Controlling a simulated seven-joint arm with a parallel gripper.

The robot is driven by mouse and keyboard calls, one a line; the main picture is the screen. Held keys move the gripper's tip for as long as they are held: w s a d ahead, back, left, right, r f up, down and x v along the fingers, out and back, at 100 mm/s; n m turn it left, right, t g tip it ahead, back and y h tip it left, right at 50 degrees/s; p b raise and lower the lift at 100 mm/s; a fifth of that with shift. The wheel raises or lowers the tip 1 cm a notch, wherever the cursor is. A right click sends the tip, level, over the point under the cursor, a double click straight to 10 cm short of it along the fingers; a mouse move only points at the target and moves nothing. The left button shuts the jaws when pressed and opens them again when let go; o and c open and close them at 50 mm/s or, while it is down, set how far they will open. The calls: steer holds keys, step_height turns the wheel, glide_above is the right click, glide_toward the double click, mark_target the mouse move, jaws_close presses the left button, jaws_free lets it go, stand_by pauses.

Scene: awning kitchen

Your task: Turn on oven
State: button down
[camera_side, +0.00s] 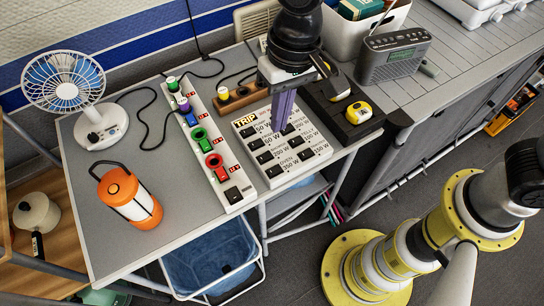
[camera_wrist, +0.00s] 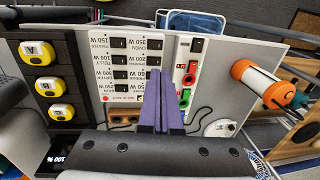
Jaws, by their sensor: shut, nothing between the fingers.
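A white switch panel (camera_side: 309,137) marked TRIP lies on the grey table, with two columns of black rocker switches and watt labels. The switch labelled OVEN (camera_side: 272,171) is at the near left end of the panel. It also shows at the top of the right column in the wrist view (camera_wrist: 154,45). My gripper (camera_side: 280,128) has purple fingers pressed together with nothing between them. In the wrist view my gripper (camera_wrist: 161,73) partly covers the right column. Whether the tips touch the panel is unclear.
A white power strip (camera_side: 233,192) with coloured plugs lies just left of the panel. An orange lantern (camera_side: 130,200) and a white fan (camera_side: 100,125) stand on the left. A grey radio (camera_side: 393,58) stands behind right.

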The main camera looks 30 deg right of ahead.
glide_above(277, 169)
steer(key=a, duration=0.1)
step_height(277, 169, down, 12)
steer(key=shift+w+f, duration=0.1)
steer(key=shift+a+f, duration=0.15)
steer(key=shift+f, duration=0.7)
steer(key=shift+a+f, duration=0.1)
steer(key=shift+f, duration=0.15)
steer(key=shift+d+f, duration=0.15)
steer(key=shift+d, duration=0.05)
steer(key=shift+d, duration=0.75)
steer(key=shift+r, duration=0.2)
step_height(277, 169, up, 14)
steer(key=d, duration=0.1)
steer(key=shift+d, duration=0.25)
